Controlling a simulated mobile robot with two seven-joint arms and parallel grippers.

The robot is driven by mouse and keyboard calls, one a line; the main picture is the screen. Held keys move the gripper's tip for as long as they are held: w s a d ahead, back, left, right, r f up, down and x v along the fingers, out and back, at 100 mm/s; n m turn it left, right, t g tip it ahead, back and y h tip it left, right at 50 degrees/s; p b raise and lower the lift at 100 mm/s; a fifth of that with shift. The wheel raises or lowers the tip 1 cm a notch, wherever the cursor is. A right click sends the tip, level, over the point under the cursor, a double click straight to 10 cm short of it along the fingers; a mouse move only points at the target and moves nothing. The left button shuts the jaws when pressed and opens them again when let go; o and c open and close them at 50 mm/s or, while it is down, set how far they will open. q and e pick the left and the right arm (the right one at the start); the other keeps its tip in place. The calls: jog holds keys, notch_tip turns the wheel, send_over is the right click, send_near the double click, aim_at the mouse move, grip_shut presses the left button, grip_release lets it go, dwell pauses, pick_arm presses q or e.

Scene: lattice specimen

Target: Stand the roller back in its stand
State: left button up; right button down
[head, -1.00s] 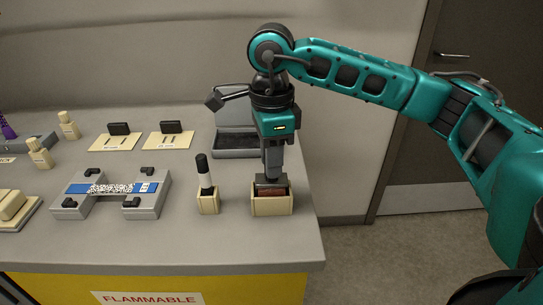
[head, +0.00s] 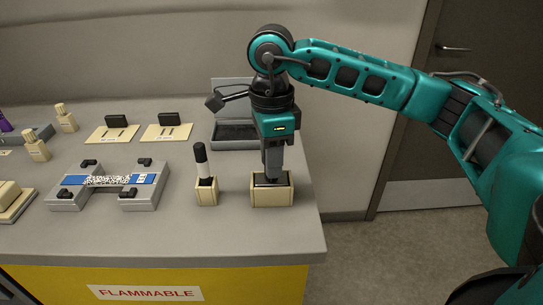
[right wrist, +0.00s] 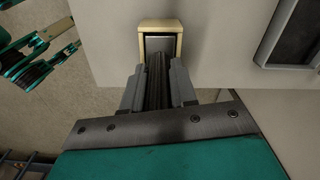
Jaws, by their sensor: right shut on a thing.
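The stand (head: 272,197) is a cream open-topped box near the right end of the counter; it also shows at the top of the right wrist view (right wrist: 175,27). The roller (right wrist: 158,45) is down inside the stand, with its dark ribbed handle between my fingers. In the head view only a dark strip of it shows at the rim. My right gripper (head: 272,177) points straight down just above the stand and is shut on the roller's handle. The stand's walls hide the roller's lower part, so I cannot tell whether it touches the bottom. My left gripper is out of view.
A grey fixture with a blue-ended specimen (head: 110,180) lies further left. A grey open case (head: 235,132) is behind. The counter's right edge is close.

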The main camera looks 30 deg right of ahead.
jog(key=shift+c, duration=1.7)
grip_release()
jog(key=shift+r, duration=0.1)
jog(key=shift+r+p, duration=0.65)
jog(key=shift+r, duration=0.15)
jog(key=shift+r+p, duration=1.1)
jog(key=shift+r, duration=0.5)
